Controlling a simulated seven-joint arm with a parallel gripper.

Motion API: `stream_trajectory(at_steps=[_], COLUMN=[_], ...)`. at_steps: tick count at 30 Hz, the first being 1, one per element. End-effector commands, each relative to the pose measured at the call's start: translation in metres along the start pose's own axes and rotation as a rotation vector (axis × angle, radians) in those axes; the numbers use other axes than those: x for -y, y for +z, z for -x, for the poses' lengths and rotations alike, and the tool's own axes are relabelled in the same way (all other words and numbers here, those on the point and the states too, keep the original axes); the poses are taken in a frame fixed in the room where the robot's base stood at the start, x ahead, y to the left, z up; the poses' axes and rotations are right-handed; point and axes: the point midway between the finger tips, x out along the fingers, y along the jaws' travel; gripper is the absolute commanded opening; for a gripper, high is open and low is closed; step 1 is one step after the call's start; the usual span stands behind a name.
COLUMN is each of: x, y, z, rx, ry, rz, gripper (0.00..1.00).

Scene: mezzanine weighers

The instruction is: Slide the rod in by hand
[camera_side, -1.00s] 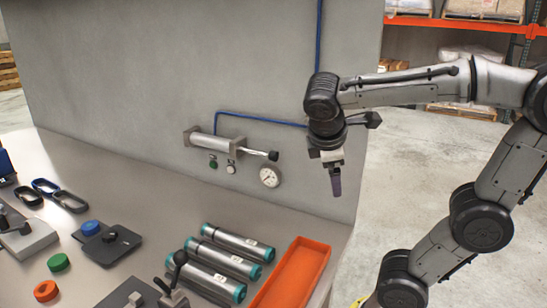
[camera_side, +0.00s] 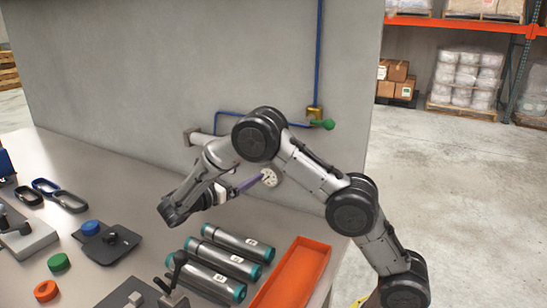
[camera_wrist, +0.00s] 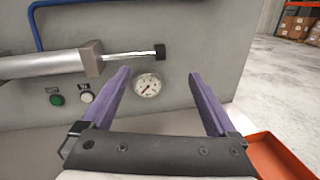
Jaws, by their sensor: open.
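The grey cylinder (camera_wrist: 48,64) is mounted on the wall, and its bright rod (camera_wrist: 130,54) sticks out to the right, ending in a black knob (camera_wrist: 160,51). In the side view only the cylinder's left part (camera_side: 204,139) shows; my arm hides the rod. My gripper (camera_wrist: 158,76) is open and empty, with its two purple fingers spread. In the wrist view the fingertips lie below the rod, one on each side of the knob. In the side view my gripper (camera_side: 254,180) points toward the wall near the gauge.
A round gauge (camera_wrist: 147,85), a green button (camera_wrist: 57,100) and a white button (camera_wrist: 87,97) are on the wall below the rod. Several teal-capped cylinders (camera_side: 231,243) and an orange tray (camera_side: 295,272) lie on the bench. A blue pipe (camera_side: 319,60) runs to a green-handled valve (camera_side: 322,124).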

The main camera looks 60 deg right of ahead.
Motion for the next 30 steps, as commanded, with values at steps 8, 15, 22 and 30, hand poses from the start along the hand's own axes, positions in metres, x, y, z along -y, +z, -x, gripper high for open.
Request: stream_trajectory(at_steps=[8, 15, 22, 30], x=[0.001, 0.001, 0.001, 0.0], y=[-0.004, -0.004, -0.004, -0.004], z=[-0.022, -0.069, -0.11, -0.134], rx=[0.002, 0.001, 0.0, 0.0], ry=[0.001, -0.001, 0.0, 0.003], rz=[0.01, 0.01, 0.01, 0.009], gripper=[0.94, 0.94, 0.94, 0.94])
